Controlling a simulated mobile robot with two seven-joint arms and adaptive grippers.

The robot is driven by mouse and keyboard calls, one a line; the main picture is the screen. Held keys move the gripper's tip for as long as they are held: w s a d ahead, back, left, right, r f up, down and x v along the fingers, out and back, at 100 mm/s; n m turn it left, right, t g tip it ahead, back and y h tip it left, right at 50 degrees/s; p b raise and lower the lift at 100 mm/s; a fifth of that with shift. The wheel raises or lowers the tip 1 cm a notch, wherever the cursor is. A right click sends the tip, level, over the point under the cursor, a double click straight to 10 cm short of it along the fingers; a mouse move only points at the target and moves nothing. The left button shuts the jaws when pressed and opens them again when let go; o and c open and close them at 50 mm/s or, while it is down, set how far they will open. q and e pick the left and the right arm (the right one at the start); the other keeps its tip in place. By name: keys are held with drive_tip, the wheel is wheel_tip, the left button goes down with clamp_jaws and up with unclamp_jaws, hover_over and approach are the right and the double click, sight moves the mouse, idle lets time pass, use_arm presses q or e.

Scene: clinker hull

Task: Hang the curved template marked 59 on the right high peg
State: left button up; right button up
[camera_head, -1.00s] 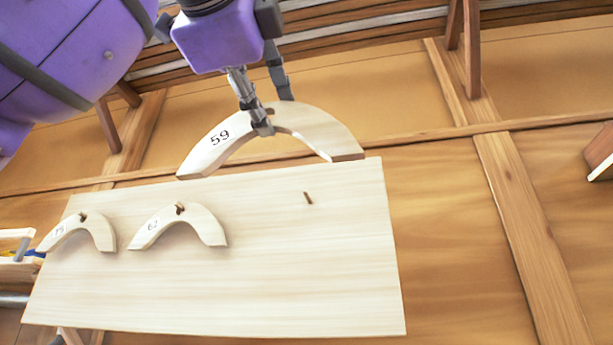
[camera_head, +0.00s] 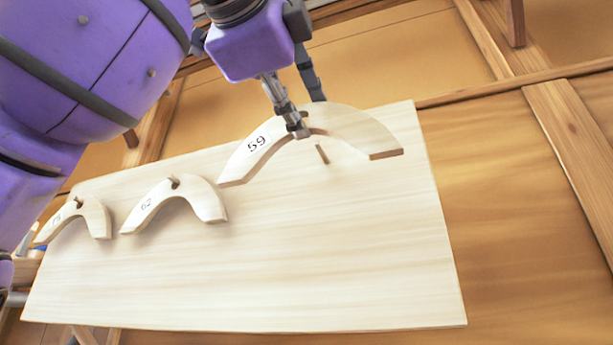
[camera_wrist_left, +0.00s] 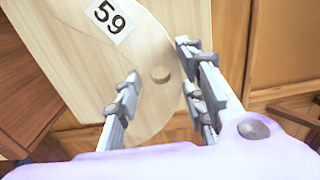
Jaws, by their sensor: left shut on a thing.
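The curved template marked 59 (camera_head: 355,127) is a pale wooden arch held in front of the upper right of the pale board (camera_head: 330,260). My left gripper (camera_head: 300,130) is shut on it near the top of the arch. The right high peg (camera_head: 322,154) sticks out of the board just below the arch, apart from the gripper. Whether the template touches the board cannot be told. My right gripper is not in view.
Two smaller curved templates hang on pegs at the left of the board: one marked 62 (camera_head: 175,203) and one at the far left (camera_head: 77,219), its label hard to read. The board's lower half is bare. Wooden framing (camera_head: 570,130) stands at the right.

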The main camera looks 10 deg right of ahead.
sight(317, 142)
use_arm(q)
drive_tip(key=shift+x, duration=0.8)
drive_tip(key=shift+w+d, duration=0.3)
drive_tip(key=shift+d, duration=0.05)
drive_tip(key=shift+x, duration=2.35)
drive_tip(key=shift+w+d+f, duration=0.4)
drive_tip(key=shift+w, duration=0.2)
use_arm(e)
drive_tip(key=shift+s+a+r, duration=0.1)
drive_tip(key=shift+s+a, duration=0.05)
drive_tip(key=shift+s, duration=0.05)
use_arm(q)
drive_tip(key=o, duration=1.5)
